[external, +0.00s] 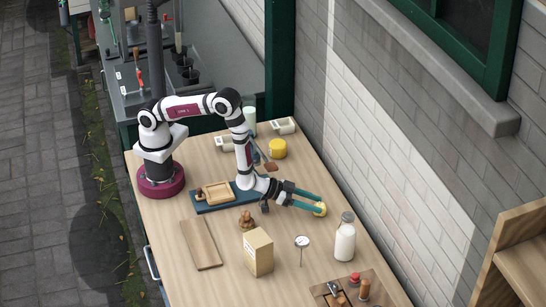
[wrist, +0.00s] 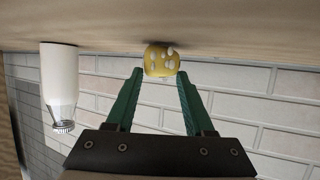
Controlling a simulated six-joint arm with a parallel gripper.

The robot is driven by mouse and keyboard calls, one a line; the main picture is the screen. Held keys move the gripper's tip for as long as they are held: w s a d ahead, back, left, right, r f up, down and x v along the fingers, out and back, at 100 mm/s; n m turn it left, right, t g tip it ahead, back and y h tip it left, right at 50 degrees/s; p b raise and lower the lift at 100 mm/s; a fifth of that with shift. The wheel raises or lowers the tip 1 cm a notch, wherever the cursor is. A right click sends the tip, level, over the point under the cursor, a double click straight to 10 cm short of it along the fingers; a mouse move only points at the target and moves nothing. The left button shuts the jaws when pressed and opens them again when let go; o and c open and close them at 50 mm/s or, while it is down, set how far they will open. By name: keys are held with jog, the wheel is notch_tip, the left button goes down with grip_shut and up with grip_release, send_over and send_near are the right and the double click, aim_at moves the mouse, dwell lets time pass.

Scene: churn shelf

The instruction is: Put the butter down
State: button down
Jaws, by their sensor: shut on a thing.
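The butter, a small yellow lump with pale spots (external: 320,209), is at the tips of my gripper (external: 310,203), near the table's right side. In the wrist view the butter (wrist: 161,60) shows between and just beyond the green fingertips (wrist: 160,72), with pale patches on its face. My gripper is shut on it and reaches out low and nearly level over the wooden table (external: 205,290). The wrist view is upside down, with the table surface at the top. The butter is close to the surface, with a dark shadow beside it; I cannot tell whether it touches.
A milk bottle (external: 345,240) stands right of and nearer than the butter, also in the wrist view (wrist: 58,80). A brick wall (external: 400,150) borders the right. A yellow tub (external: 278,149) stands behind.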

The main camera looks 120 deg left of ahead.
jog(key=shift+c, duration=1.4)
grip_release()
jog(key=shift+f, duration=0.1)
